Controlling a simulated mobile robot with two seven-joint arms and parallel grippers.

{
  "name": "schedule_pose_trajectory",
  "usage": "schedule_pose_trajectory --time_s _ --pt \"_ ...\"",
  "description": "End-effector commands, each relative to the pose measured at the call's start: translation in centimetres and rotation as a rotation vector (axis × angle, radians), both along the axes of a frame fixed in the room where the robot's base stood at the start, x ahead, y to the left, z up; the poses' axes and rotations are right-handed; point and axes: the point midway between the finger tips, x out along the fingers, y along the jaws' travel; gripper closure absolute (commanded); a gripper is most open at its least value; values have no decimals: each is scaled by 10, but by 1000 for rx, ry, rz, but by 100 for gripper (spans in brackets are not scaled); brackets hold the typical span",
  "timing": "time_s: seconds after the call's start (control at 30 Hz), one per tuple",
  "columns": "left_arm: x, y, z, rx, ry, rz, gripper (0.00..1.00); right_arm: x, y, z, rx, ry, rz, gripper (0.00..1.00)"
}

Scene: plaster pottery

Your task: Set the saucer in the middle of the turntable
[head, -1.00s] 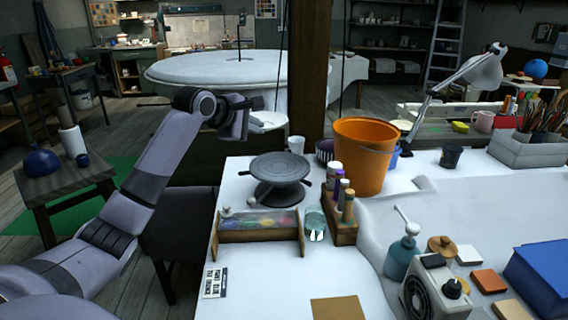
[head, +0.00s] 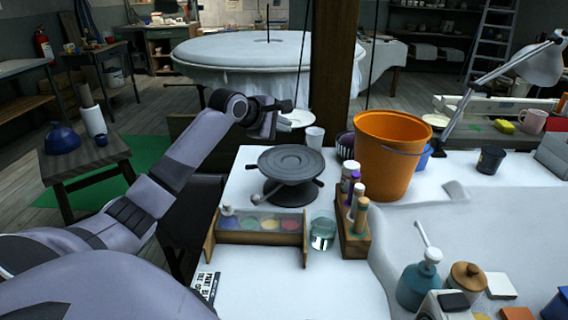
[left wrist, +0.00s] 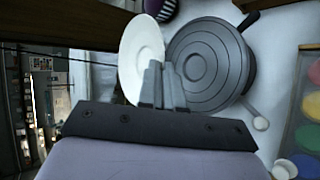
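The dark grey turntable (head: 293,160) stands on the white table with a round ringed top and side handles. Its top (left wrist: 205,62) lies just right of the saucer in the wrist view and is empty. My right gripper is not in view.
A paint palette box (head: 258,225), a glass of water (head: 322,232) and a wooden bottle rack (head: 354,236) are in front. A large covered round table (head: 240,50) is behind.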

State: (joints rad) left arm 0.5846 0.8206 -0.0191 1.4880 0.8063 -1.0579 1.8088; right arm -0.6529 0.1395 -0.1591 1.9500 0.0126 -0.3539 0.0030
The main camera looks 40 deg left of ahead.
Motion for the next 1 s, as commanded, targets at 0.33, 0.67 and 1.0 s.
schedule_pose_trajectory --time_s 0.33,0.67,1.0 --pt "0 0 -65 0 -2 0 100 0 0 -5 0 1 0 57" --pt "0 0 -105 0 0 0 100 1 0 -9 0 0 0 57" --pt "0 0 -110 0 -3 0 100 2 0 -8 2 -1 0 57"
